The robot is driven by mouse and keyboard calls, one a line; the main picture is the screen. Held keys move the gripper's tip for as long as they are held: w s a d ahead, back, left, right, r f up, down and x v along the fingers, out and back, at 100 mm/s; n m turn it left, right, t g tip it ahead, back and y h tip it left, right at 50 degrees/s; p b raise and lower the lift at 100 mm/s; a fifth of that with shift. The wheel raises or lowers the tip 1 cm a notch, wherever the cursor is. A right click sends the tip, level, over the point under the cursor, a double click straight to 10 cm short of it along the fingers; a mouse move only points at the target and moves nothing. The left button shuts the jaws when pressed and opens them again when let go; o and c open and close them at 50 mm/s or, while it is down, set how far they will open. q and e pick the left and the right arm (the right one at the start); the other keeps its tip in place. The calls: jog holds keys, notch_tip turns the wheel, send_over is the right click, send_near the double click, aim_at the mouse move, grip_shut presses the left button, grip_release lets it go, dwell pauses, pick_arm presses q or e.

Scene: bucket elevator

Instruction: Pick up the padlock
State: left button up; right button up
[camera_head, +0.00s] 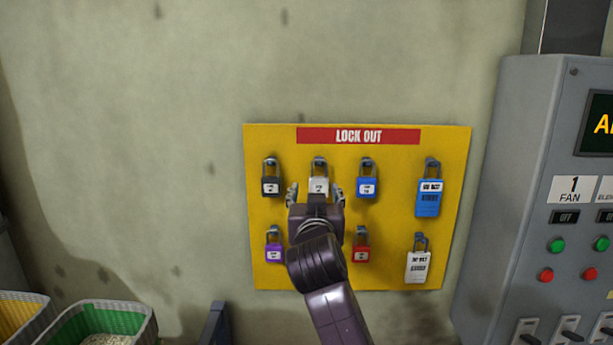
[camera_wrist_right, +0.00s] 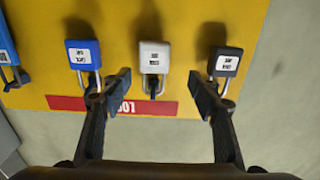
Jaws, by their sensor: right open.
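Padlocks hang in two rows on the yellow lock out board (camera_head: 400,250). A white padlock (camera_head: 319,183) hangs in the top row; it also shows in the right wrist view (camera_wrist_right: 154,58), which sees the board upside down. My right gripper (camera_head: 315,192) is open in front of it, and its fingers show in the right wrist view (camera_wrist_right: 158,82), spread to either side of the white padlock. I see no grip on it. A black padlock (camera_head: 271,183) and a blue padlock (camera_head: 367,184) hang to its left and right in the head view. My left gripper is not in view.
Below hang a purple padlock (camera_head: 274,252), a red padlock (camera_head: 361,252) and a larger white one (camera_head: 418,266); a large blue one (camera_head: 428,198) hangs at right. A grey control cabinet (camera_head: 500,200) stands right. A green-lined basket (camera_head: 140,318) is at lower left.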

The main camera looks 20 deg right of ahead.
aim_at(319, 181)
jog(key=shift+w+d+r+p, duration=0.5)
jog(key=shift+w+d+p, duration=0.25)
jog(key=shift+p, duration=0.25)
jog(key=p+x, duration=0.2)
jog(key=shift+w+d, duration=0.1)
jog(key=shift+w, duration=0.3)
jog(key=shift+w+d+f, duration=0.15)
jog(key=shift+w+f, duration=0.05)
jog(key=shift+w, duration=0.25)
jog(key=shift+w+d+f, duration=0.1)
jog(key=shift+w+f, duration=0.05)
jog(key=shift+w, duration=0.3)
jog(key=shift+c, duration=0.3)
jog(key=c, duration=0.5)
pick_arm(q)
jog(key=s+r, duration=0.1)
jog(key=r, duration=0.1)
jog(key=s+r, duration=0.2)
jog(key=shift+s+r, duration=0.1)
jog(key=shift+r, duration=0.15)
pick_arm(e)
jog(key=c, duration=0.8)
